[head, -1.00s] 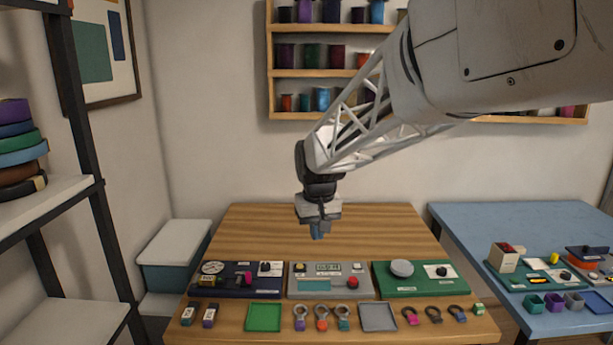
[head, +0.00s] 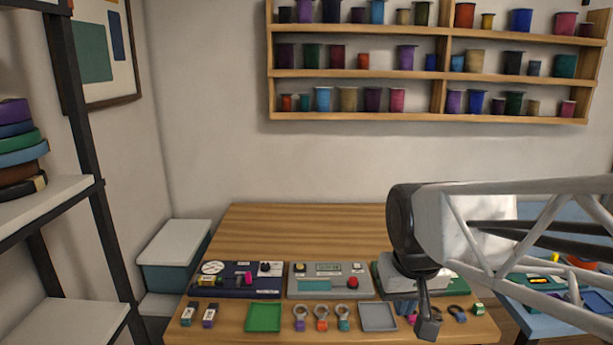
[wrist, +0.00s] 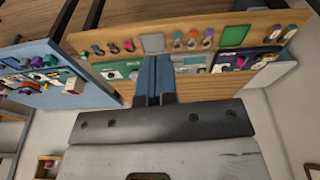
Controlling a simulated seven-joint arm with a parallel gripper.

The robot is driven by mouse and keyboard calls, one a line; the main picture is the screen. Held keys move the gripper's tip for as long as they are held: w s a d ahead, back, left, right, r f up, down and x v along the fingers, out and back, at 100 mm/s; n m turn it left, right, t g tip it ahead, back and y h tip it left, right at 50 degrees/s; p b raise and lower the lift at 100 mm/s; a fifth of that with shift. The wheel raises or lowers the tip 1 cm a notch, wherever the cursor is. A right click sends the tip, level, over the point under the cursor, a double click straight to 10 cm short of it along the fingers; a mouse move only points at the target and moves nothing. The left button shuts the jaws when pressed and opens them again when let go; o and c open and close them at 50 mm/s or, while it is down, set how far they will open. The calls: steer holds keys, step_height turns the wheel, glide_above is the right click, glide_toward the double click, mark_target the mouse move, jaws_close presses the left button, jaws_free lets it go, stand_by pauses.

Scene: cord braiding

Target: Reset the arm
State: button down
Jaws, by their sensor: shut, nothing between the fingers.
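My gripper (head: 428,328) hangs low at the right of the wooden table in the head view, with my arm reaching in from the right edge. Its fingers also show in the wrist view (wrist: 154,65), side by side and together with nothing between them. The gripper and arm partly hide the green panel (head: 458,291) and some of the ringed tags at the table's front right. I cannot tell whether the fingers touch anything below.
The wooden table (head: 290,225) is bare at the back. A navy panel (head: 237,291) and a grey panel (head: 312,287) stand in a row, with a green tray (head: 263,317) and a grey tray (head: 377,317) in front. A blue table (wrist: 58,98) stands beside it.

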steer(key=s+d+f+m, duration=0.1)
steer(key=s+d+f, duration=0.1)
steer(key=s, duration=0.7)
steer(key=shift+s+d+f, duration=0.15)
steer(key=shift+d+f, duration=0.2)
steer(key=shift+f, duration=0.2)
